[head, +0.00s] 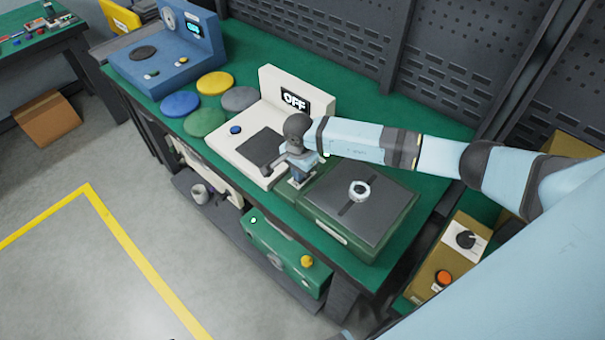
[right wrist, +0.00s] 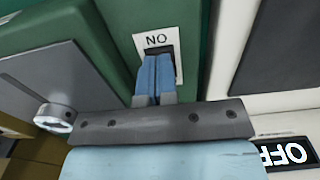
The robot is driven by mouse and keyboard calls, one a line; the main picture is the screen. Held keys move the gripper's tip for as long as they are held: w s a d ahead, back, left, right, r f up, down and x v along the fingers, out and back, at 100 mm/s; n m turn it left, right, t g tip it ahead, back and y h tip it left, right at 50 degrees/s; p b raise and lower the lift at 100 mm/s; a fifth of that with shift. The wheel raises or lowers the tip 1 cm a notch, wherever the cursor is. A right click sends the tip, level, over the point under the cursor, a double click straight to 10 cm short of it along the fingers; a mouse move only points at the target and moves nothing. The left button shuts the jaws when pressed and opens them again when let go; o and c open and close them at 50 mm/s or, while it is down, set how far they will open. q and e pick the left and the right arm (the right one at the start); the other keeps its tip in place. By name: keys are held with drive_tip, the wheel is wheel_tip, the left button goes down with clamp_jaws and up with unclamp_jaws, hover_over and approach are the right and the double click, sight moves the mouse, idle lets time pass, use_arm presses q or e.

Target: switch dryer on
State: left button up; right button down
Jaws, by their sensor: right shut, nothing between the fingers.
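My right gripper (head: 297,178) is shut and empty, pointing down at the left end of a green box (head: 335,243) with a grey lid. In the right wrist view, its blue fingertips (right wrist: 156,62) overlap a dark switch in a white plate (right wrist: 158,39) on the green box. The plate's lettering looks upside down and reads as ON turned round. The fingers partly hide the switch, so its position and any contact cannot be told. A white machine (head: 238,148) beside the box has a display (head: 295,101) reading OFF. My left gripper is not in view.
A round pale knob (head: 359,190) stands on the lid. Left along the green bench are coloured discs (head: 216,83) and a blue machine (head: 165,70). A perforated panel (head: 345,35) backs the bench. A green case (head: 275,247) sits on the shelf below.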

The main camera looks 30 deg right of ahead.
drive_tip(key=shift+r+p, duration=1.5)
drive_tip(key=shift+r, duration=1.85)
